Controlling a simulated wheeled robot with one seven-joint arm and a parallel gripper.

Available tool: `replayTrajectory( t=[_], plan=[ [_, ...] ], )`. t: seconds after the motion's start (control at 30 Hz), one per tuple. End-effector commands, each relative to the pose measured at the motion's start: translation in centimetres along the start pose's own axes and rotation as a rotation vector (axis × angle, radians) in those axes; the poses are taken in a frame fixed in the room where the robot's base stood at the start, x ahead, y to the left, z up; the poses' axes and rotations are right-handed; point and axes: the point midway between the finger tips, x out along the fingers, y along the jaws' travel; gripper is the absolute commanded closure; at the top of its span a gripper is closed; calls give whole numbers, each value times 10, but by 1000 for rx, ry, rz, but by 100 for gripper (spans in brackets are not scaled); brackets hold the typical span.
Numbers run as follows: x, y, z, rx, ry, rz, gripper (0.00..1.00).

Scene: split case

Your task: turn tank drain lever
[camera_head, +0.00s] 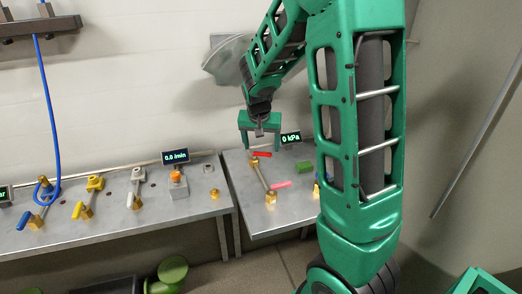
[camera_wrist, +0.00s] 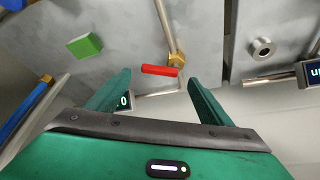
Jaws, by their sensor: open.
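A red lever (camera_head: 262,154) sits on a brass valve at the back of the right bench, at the end of a metal pipe. In the wrist view, the red lever (camera_wrist: 158,70) lies crosswise between my fingertips, with its brass valve (camera_wrist: 177,60) at its right end. My gripper (camera_head: 260,146) is open, pointing down over this lever; it also shows in the wrist view (camera_wrist: 160,78). It holds nothing, and I cannot tell whether it touches the lever. A pink lever (camera_head: 281,184) lies nearer the front. I see no label marking which lever is the tank drain.
A display reading 0 kPa (camera_head: 290,138) stands just behind my gripper. A green block (camera_head: 305,167) and a partly hidden blue lever (camera_head: 317,189) are to the right. The left bench (camera_head: 125,222) carries several levers and an orange knob (camera_head: 180,175). A gap separates the benches.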

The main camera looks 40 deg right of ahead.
Motion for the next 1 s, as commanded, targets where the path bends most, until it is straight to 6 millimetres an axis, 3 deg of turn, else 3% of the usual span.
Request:
replayTrajectory(
  t=[0.23, 0.63, 0.8, 1.0],
  plan=[
    [29, 0, 0, 0, -1, 1, 27],
    [35, 0, 0, 0, -1, -1, 27],
    [35, 0, 0, 0, 0, -1, 67],
    [35, 0, -1, -16, 0, -9, 68]
  ],
)
